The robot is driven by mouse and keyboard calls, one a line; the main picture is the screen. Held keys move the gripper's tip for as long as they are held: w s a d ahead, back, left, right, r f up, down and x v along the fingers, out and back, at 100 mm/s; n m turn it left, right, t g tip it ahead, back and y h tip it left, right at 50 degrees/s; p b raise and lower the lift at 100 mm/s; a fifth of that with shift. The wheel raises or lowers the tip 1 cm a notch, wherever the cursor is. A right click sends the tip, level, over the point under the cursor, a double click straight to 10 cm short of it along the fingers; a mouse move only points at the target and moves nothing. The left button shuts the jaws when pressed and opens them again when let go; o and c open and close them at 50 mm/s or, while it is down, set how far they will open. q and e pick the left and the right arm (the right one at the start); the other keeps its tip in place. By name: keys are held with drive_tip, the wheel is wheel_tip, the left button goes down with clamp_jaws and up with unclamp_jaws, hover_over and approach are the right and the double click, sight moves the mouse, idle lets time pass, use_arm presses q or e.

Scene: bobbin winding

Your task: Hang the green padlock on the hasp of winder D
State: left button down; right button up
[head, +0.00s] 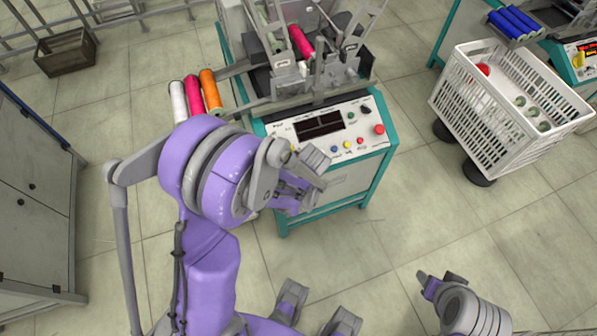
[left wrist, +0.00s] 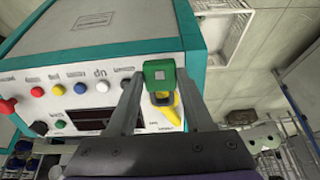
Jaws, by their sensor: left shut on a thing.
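The green padlock (left wrist: 160,74) is between the fingertips of my left gripper (left wrist: 158,88) in the left wrist view, and the gripper is shut on it. A yellow part (left wrist: 166,110) shows just below the padlock, at the edge of the winder's control panel (left wrist: 65,85). I cannot tell whether padlock and yellow part touch. In the head view my left arm hides the padlock and most of the panel's left end, on the middle winder (head: 345,138). No letter D is readable. My right gripper (head: 428,284) is low at the right, away from the winder; its jaws are unclear.
A white crate (head: 505,105) and another winder with blue spools (head: 515,22) are at the right. A grey cabinet (head: 35,190) stands at the left. The floor in front is clear.

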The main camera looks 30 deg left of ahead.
use_arm(q)
drive_tip(key=shift+w+a+f+b, duration=0.2)
drive_tip(key=shift+f+b, duration=0.3)
drive_tip(key=shift+f, duration=0.1)
drive_tip(key=shift+b+x, duration=0.7)
drive_tip(key=shift+x, duration=0.1)
drive_tip(key=shift+s+d+f+b, duration=0.25)
drive_tip(key=shift+s+d+b, duration=0.05)
idle(0.6)
idle(0.5)
drive_tip(key=shift+c, duration=1.1)
unclamp_jaws()
drive_tip(key=shift+r, duration=0.1)
drive_tip(key=p+v, duration=0.2)
drive_tip(key=v, duration=0.8)
drive_tip(key=shift+s+d+r, duration=0.15)
drive_tip(key=shift+r, duration=0.15)
